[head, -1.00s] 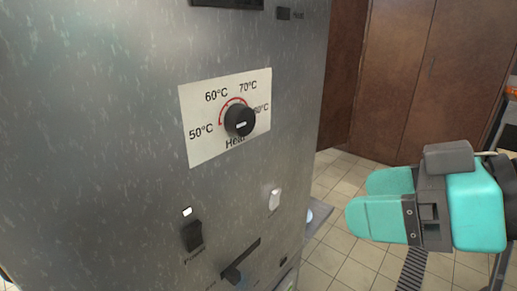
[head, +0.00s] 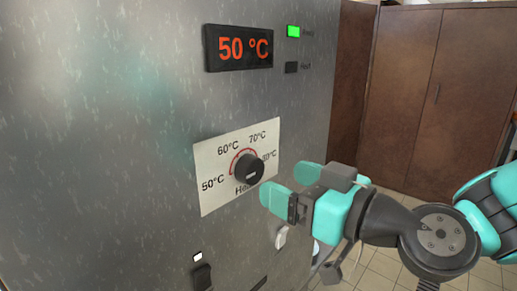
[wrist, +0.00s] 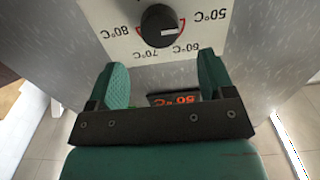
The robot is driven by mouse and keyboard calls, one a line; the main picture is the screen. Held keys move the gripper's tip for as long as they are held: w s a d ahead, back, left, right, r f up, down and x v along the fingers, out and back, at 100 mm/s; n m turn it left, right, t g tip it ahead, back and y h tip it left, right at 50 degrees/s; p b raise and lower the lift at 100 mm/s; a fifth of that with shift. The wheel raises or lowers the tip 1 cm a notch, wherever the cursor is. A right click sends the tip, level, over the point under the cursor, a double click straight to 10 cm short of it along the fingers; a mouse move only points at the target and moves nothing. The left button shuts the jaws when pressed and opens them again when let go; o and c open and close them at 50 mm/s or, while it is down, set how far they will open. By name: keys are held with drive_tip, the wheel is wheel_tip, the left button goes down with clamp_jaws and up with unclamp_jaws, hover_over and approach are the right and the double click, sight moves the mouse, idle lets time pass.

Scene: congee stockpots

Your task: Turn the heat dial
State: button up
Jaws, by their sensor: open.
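The black heat dial (head: 248,169) sits on a white label plate (head: 212,192) marked 50 to 80 °C on the steel panel. A white mark shows on the knob. The dial also shows upside down in the wrist view (wrist: 160,27), beyond my fingertips. My gripper (head: 290,187) has teal fingers and is just right of the dial in the head view. In the wrist view my gripper (wrist: 161,80) is open and empty, its fingers apart on either side of the dial's line. I see no clear contact with the dial.
A red display (head: 239,48) above the dial reads 50 °C. A green indicator (head: 293,31) is lit, and a dark one (head: 291,67) is below it. A power switch (head: 202,276) and a light-coloured lever (head: 281,237) are below the plate. Brown cabinets (head: 440,90) stand behind.

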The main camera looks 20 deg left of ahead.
sight(256, 169)
drive_tip(key=p+x, duration=0.1)
drive_tip(key=x, duration=0.1)
drive_tip(key=p+x, duration=0.1)
drive_tip(key=x, duration=0.2)
drive_tip(key=shift+r, duration=0.2)
drive_tip(key=shift+w+a+f+p, duration=0.2)
drive_tip(key=shift+w+a+p, duration=0.1)
drive_tip(key=shift+a+p, duration=0.3)
drive_tip(key=shift+c, duration=0.3)
drive_tip(key=c, duration=0.8)
